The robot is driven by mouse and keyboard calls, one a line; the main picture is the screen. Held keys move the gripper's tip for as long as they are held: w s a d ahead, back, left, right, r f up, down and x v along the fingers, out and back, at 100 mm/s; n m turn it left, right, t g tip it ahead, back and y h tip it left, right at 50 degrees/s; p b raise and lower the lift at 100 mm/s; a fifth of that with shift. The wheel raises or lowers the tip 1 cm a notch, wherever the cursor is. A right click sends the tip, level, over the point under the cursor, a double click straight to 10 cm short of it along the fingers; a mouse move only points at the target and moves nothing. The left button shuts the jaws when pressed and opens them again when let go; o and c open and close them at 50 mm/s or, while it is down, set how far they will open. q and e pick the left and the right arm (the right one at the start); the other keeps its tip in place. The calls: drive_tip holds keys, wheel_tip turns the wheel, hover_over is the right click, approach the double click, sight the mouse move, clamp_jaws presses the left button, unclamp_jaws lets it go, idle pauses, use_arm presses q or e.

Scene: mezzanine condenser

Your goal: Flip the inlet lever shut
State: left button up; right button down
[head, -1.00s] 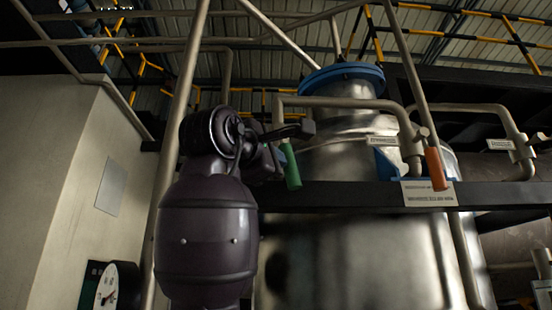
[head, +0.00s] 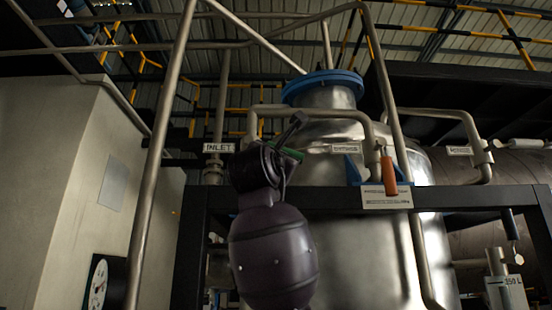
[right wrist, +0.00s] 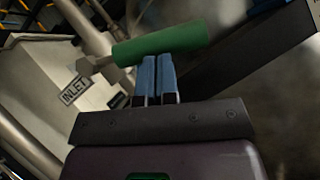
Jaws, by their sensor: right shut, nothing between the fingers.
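The inlet lever has a green handle (head: 290,154), partly hidden behind my right arm in the head view. It lies near level there, pointing right and slightly down. In the right wrist view the green handle (right wrist: 160,43) runs across the top, its metal stem at the left end. My right gripper (right wrist: 157,60) has its two blue fingers closed together with nothing between them. Their tips are at the handle's lower edge, touching or very close. The INLET sign (head: 219,148) is left of my right arm; it also shows in the wrist view (right wrist: 74,91). My left gripper is out of view.
An orange-handled lever (head: 388,176) hangs down on the right, by a dark beam (head: 450,199) with a white label. A steel vessel with a blue flange (head: 322,80) stands behind. Metal pipes (head: 160,150) run up at left. A gauge (head: 97,286) is at lower left.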

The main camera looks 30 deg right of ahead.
sight(285, 148)
use_arm(q)
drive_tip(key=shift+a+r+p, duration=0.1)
drive_tip(key=shift+p, duration=0.2)
use_arm(e)
drive_tip(key=shift+s+d+r, duration=0.15)
drive_tip(key=shift+d+r, duration=0.2)
drive_tip(key=shift+r, duration=0.35)
drive_tip(key=shift+s+d+r, duration=0.15)
drive_tip(key=shift+d+r, duration=0.15)
drive_tip(key=shift+r, duration=0.4)
